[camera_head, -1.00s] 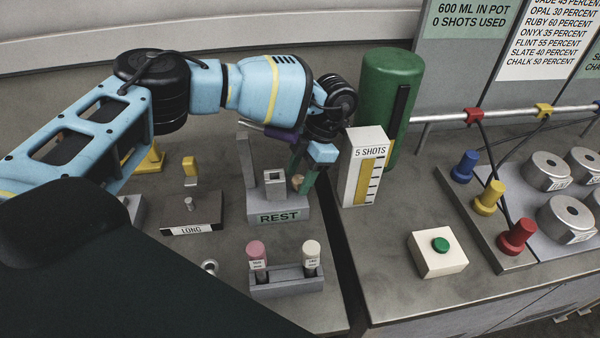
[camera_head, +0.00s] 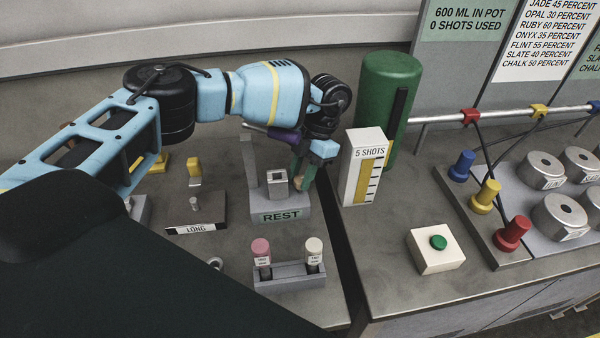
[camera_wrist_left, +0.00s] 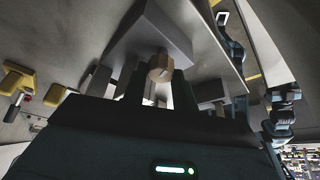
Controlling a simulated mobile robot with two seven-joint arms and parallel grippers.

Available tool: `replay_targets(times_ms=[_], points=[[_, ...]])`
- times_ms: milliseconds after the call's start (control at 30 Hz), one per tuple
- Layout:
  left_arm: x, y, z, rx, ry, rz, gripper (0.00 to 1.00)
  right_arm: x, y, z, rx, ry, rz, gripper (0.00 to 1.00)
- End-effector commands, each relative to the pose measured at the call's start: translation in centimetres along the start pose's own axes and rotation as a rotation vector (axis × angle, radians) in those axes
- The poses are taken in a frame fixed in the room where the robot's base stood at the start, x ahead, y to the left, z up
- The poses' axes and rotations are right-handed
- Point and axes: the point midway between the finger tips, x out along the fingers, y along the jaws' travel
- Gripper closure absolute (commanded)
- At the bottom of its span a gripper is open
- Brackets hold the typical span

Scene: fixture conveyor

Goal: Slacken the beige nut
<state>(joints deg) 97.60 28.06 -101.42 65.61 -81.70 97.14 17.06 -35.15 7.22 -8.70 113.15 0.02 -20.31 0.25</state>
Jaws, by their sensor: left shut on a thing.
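The beige nut (camera_wrist_left: 160,68) shows between the two dark fingertips of my left gripper (camera_wrist_left: 160,84) in the left wrist view. It is a tan, faceted piece on the side of a grey block. In the head view the nut (camera_head: 298,184) is a small beige spot at the right side of the grey stand marked REST (camera_head: 262,212), partly hidden by the fingers. My left gripper (camera_head: 302,178) reaches down there and is shut on the nut. The nut's thread is hidden. My right gripper is not in view.
A white gauge box marked 5 SHOTS (camera_head: 363,168) and a green cylinder (camera_head: 384,100) stand close right of the gripper. A rack (camera_head: 290,277) with pink and white-topped pieces is in front. A LONG block (camera_head: 196,215) is at left. A green button box (camera_head: 436,250) stands at right.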

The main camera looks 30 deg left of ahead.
Motion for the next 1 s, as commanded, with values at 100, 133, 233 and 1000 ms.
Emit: replay_targets(times_ms=[100,133,233,1000], points=[[-0.1,0.0,0.1,0.001,-0.002,0.000,0.95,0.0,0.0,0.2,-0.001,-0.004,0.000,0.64],[-0.1,0.0,0.1,0.001,-0.002,0.000,0.95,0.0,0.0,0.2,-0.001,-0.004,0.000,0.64],[-0.1,0.0,0.1,0.002,-0.003,0.000,0.67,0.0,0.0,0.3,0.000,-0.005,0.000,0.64],[0.4,-0.1,0.1,0.266,0.005,0.111,0.50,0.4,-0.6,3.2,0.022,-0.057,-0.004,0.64]])
